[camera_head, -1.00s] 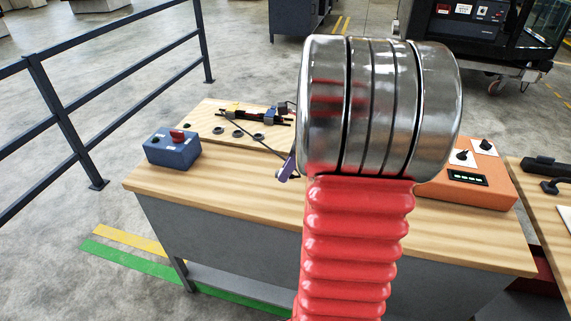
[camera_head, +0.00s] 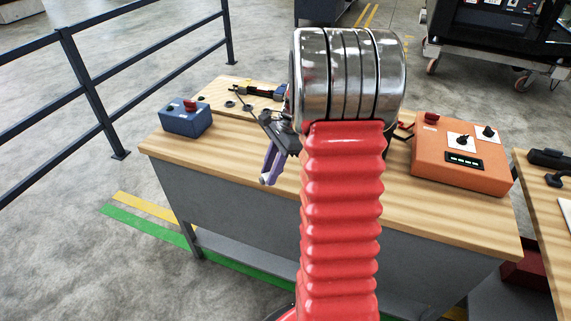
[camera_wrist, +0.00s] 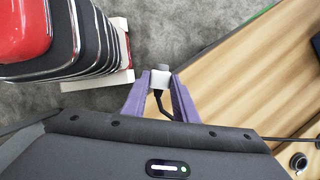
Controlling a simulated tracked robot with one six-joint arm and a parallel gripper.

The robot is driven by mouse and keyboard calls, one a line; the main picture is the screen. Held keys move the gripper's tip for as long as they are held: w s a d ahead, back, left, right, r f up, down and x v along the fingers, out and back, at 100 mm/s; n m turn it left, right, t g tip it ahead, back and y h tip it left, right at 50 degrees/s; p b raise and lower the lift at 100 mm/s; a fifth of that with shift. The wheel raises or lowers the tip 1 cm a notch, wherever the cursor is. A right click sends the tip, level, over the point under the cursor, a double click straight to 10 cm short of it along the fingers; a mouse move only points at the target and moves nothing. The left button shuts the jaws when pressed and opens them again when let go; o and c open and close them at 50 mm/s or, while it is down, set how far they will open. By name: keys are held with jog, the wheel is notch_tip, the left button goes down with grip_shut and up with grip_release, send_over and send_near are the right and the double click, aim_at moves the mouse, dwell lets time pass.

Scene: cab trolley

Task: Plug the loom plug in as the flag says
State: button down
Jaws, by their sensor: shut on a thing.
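The loom plug (camera_wrist: 161,77), a small pale grey-white block with a black lead bending off it, is between the two purple fingertips of my gripper (camera_wrist: 161,84) in the wrist view. My gripper is shut on it. In the head view the purple fingers of my gripper (camera_head: 268,180) point down near the front edge of the wooden bench (camera_head: 225,155); the plug is too small to make out there. A pale wooden board (camera_head: 222,90) lies at the back left of the bench, with dark rings and a black cable bundle, partly hidden by my arm. I cannot make out a flag.
A blue box with a red knob (camera_head: 185,121) stands at the bench's left end. An orange box (camera_head: 460,165) with knobs and a display stands at the right. A railing (camera_head: 90,85) runs at the left. The front strip of the bench is clear.

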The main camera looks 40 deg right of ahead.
jog(key=w+a+f+n+g+h, duration=0.2)
jog(key=w+a+f+n, duration=0.1)
jog(key=a+f+n, duration=0.5)
jog(key=w+a+f+n+g+h, duration=0.2)
jog(key=a+f+n, duration=0.6)
jog(key=a+n, duration=0.5)
jog(key=w+a+g, duration=0.1)
jog(key=w+a, duration=0.1)
jog(key=a, duration=0.1)
jog(key=shift+a+g, duration=0.25)
jog(key=shift+g, duration=0.05)
